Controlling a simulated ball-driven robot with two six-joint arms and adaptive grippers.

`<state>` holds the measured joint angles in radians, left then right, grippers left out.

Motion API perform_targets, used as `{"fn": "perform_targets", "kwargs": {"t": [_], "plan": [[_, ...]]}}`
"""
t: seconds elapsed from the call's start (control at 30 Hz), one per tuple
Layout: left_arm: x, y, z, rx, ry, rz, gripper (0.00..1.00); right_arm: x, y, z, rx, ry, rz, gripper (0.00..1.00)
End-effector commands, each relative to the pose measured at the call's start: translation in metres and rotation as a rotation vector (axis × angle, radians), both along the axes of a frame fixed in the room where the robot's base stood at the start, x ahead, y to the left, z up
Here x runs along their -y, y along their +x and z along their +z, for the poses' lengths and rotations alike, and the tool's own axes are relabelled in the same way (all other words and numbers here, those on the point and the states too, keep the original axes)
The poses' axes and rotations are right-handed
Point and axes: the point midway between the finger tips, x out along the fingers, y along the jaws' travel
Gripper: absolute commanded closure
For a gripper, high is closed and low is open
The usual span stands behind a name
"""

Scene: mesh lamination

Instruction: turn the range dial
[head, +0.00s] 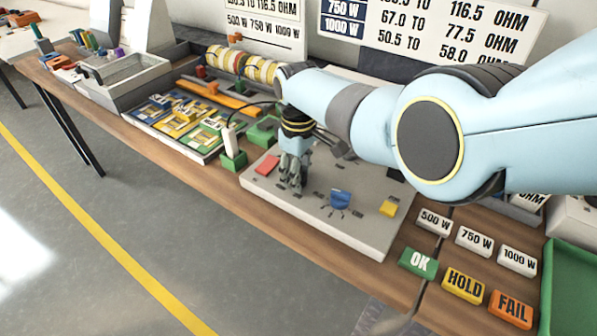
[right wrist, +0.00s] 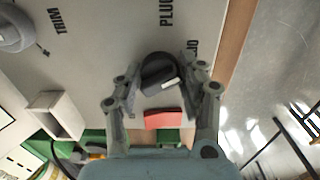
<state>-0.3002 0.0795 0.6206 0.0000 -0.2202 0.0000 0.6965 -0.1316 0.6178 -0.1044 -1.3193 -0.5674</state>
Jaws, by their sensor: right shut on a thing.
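The grey-white test panel (head: 330,225) lies on the wooden bench. My right gripper (head: 291,183) points down onto its left part, beside a red block (head: 267,165). In the right wrist view, a dark round dial (right wrist: 160,72) with a pale mark sits between the two fingers of the right gripper (right wrist: 160,85), which is shut on it. A finger covers part of the label beside the dial, so I cannot read which dial it is. In the head view the gripper hides the dial. A blue knob (head: 340,199) with tick marks stands to the right. My left gripper is out of view.
A yellow block (head: 389,207) sits on the panel's right end. Green OK (head: 418,262), yellow HOLD (head: 465,285) and orange FAIL (head: 511,309) blocks lie to the right, below the wattage blocks. A green stand (head: 233,160) with a white piece is close to the panel's left.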

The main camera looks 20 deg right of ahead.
Motion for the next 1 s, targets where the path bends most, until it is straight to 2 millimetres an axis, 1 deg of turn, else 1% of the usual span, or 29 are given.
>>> {"fn": "perform_targets", "kwargs": {"t": [0.03, 0.1, 0.2, 0.47, 0.57, 0.67, 0.73, 1.0], "plan": [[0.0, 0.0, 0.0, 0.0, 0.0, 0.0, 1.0, -0.001, 0.002, 0.001, 0.004, 0.001, 0.001, 0.58], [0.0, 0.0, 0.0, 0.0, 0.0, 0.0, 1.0, -0.001, 0.001, 0.001, 0.004, 0.002, 0.0, 0.49], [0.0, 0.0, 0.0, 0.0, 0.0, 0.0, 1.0, -0.001, 0.001, 0.001, 0.003, 0.001, 0.0, 0.38], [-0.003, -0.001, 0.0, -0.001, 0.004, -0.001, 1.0, 0.0, 0.0, 0.001, 0.001, 0.001, 0.0, 0.38], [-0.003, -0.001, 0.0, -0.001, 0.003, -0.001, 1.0, -0.001, 0.001, 0.005, 0.003, 0.001, 0.0, 0.38], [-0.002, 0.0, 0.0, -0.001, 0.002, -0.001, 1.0, -0.001, 0.001, 0.015, 0.004, 0.002, 0.0, 0.38], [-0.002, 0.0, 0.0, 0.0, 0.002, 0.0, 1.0, -0.001, 0.001, 0.025, 0.004, 0.002, 0.0, 0.38], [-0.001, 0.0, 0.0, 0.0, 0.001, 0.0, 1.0, -0.001, 0.001, 0.087, 0.005, 0.0, -0.001, 0.38]]}}
